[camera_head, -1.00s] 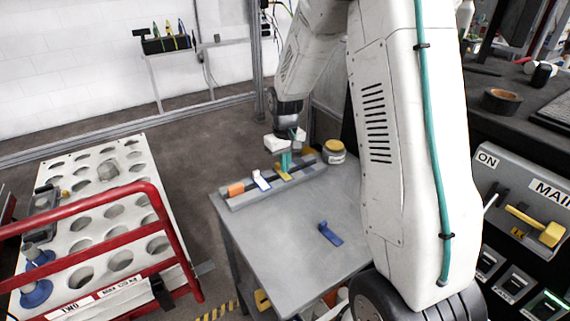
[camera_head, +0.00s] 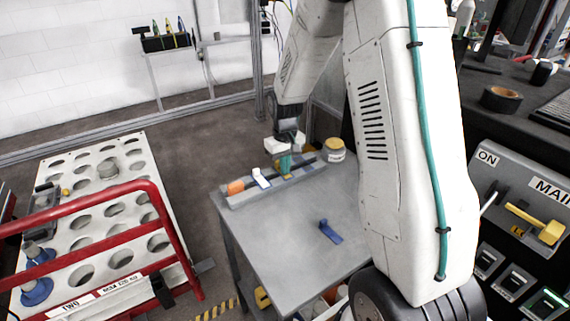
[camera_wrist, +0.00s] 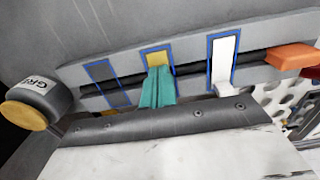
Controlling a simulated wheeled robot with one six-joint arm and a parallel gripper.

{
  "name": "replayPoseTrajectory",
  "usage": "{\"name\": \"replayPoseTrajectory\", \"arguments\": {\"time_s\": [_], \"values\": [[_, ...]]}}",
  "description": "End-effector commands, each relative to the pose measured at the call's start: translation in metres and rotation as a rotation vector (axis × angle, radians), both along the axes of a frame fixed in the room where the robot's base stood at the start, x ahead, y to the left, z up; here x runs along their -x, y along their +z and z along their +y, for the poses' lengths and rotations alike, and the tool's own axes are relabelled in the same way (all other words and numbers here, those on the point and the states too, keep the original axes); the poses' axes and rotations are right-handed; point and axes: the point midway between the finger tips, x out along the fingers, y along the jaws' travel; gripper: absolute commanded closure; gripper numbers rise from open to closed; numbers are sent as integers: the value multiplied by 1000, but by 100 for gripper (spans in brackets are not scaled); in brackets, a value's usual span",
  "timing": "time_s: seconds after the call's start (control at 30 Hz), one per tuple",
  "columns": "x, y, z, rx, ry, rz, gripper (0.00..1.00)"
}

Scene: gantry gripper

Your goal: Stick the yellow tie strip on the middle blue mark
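The yellow tie strip (camera_wrist: 157,58) lies inside the middle blue mark (camera_wrist: 143,52) on the grey rail in the wrist view. Its near end is hidden by my teal fingers. My gripper (camera_wrist: 157,88) has its fingers close together on that end; it also shows at the rail in the head view (camera_head: 284,163). The white tie strip (camera_wrist: 224,58) lies in the blue mark to the right, with its near end bent up. The blue mark on the left (camera_wrist: 105,82) is empty. A blue tie strip (camera_head: 330,231) lies on the table.
The grey table (camera_head: 275,225) is mostly clear. An orange piece (camera_head: 236,187) sits at the rail's left end. A jar with a yellow lid (camera_head: 334,150) stands by the other end. A dark bar runs along the rail behind the strips. A red-railed trolley stands left.

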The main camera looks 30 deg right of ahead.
Motion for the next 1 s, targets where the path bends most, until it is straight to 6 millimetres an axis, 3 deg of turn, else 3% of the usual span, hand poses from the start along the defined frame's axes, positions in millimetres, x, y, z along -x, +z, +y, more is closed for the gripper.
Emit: {"name": "replayPoseTrajectory", "arguments": {"time_s": [0.43,1.0], "values": [[0,4,0,0,0,-1,100],[-1,61,0,1,0,-2,100]]}}
